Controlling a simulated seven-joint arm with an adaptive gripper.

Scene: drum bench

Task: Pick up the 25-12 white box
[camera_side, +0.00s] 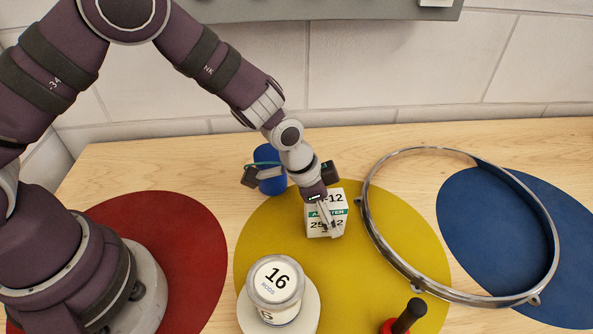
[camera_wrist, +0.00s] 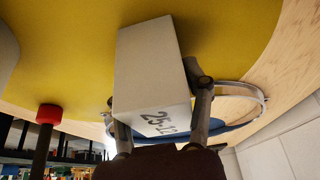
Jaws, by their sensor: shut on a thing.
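The white box (camera_side: 325,222) marked 25-12, with a green band, is on the yellow round mat (camera_side: 262,228) in the side view. My gripper (camera_side: 331,222) reaches down over it from above, with a finger in front of its face. In the wrist view the white box (camera_wrist: 150,65) fills the middle, its 25-12 print towards me. My gripper's fingers (camera_wrist: 162,112) lie on either side of it, shut on it. I cannot tell whether the box touches the mat or is slightly raised.
A metal hoop (camera_side: 366,215) stands close on the right, over the yellow and blue mats (camera_side: 480,205). A jar marked 16 (camera_side: 276,280) stands on a white disc (camera_side: 308,312) in front. A red-based black-handled thing (camera_side: 408,318) is front right. A blue cylinder (camera_side: 268,155) stands behind. The red mat (camera_side: 190,240) is left.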

